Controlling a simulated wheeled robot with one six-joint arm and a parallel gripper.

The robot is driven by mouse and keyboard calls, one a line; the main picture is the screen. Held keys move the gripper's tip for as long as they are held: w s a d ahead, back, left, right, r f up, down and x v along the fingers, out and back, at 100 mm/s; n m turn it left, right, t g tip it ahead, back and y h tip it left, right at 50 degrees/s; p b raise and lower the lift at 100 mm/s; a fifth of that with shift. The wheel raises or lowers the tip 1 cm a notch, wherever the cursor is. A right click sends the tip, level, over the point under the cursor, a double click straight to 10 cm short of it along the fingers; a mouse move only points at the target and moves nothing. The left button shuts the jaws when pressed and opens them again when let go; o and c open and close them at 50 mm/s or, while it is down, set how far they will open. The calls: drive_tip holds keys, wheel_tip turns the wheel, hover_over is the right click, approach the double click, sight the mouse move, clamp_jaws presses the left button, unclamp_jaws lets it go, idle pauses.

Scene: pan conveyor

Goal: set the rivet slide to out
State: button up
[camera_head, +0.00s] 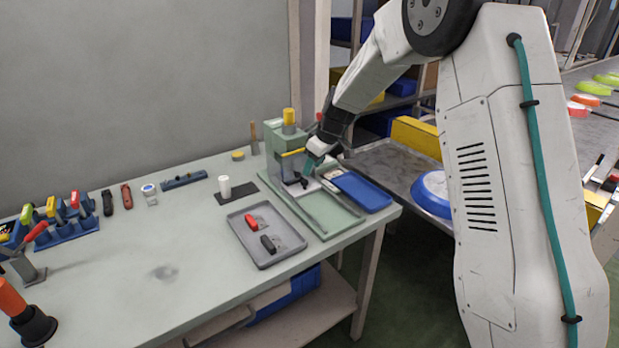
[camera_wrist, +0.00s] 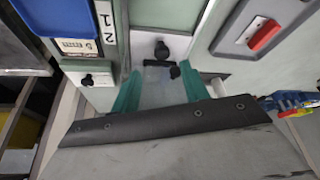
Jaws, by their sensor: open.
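A green press (camera_head: 287,150) stands at the back right of the workbench, with a yellow cap on top. A pale sliding plate with a black knob (camera_wrist: 161,50) shows in the wrist view, by the green base; I take it for the rivet slide. A second dark knob (camera_wrist: 175,72) sits close to it, and a third pale piece with a black knob (camera_wrist: 87,80) lies left, below a "1 2" label. My gripper (camera_head: 307,171) is at the press's right side. Its teal fingers (camera_wrist: 162,92) are apart, one each side of the second knob, with nothing visibly held. Contact cannot be told.
A blue tray (camera_head: 362,191) with a "5 mm" label (camera_wrist: 89,48) lies beside the press. A grey tray (camera_head: 285,257) holds a red and a black piece. A white cup (camera_head: 224,188) stands on a dark mat. The bench's middle left is clear.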

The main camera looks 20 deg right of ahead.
sight(305, 181)
drive_tip(key=x, duration=0.6)
drive_tip(key=shift+a, duration=0.1)
